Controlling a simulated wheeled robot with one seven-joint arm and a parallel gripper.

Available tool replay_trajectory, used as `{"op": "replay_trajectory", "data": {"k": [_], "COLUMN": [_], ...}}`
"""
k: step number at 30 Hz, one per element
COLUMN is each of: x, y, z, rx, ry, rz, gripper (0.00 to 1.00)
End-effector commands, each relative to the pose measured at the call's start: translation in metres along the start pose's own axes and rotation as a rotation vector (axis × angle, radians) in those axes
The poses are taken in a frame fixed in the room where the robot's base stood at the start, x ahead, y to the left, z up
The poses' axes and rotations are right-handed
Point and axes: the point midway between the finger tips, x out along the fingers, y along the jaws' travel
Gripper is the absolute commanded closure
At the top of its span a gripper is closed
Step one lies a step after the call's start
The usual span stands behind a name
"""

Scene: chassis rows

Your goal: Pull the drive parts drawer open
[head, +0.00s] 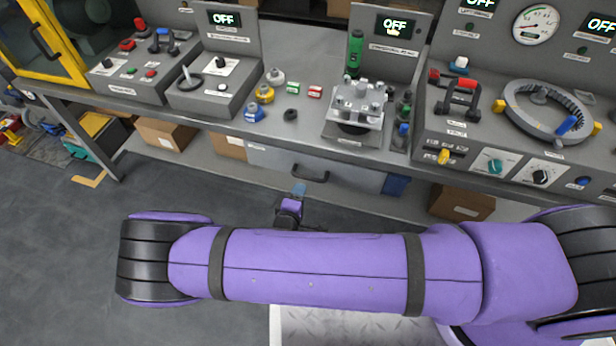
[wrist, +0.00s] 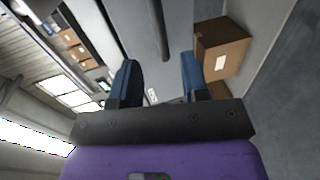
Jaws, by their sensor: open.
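The drawer (head: 350,181) has a wide grey front under the middle of the workbench and looks shut. Its dark bar handle (head: 311,174) runs across the front. No drawer label is readable. My gripper (head: 299,189) is in front of the drawer, at the left end of the handle and slightly below it in the picture. In the wrist view, the two blue-tipped fingers (wrist: 158,76) stand apart with nothing gripped between them. A dark bar (wrist: 158,32) lies beyond the finger gap; I cannot tell for sure whether it is the handle.
The workbench (head: 215,125) above carries control panels and small parts. Cardboard boxes stand on the lower shelf left (head: 165,134) and right (head: 461,203) of the drawer; one box (wrist: 222,48) is close beside the fingers in the wrist view.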

Motion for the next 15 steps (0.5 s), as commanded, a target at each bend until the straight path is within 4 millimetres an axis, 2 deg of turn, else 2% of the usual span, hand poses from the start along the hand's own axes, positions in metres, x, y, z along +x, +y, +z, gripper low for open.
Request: {"op": "replay_trajectory", "data": {"k": [9,15], "x": [0.057,0.079], "y": [0.0,0.0], "z": [0.001,0.001], "rx": [-0.001,0.0], "ry": [-0.003,-0.002], "rz": [0.0,-0.001], "gripper": [0.58,0.58]}}
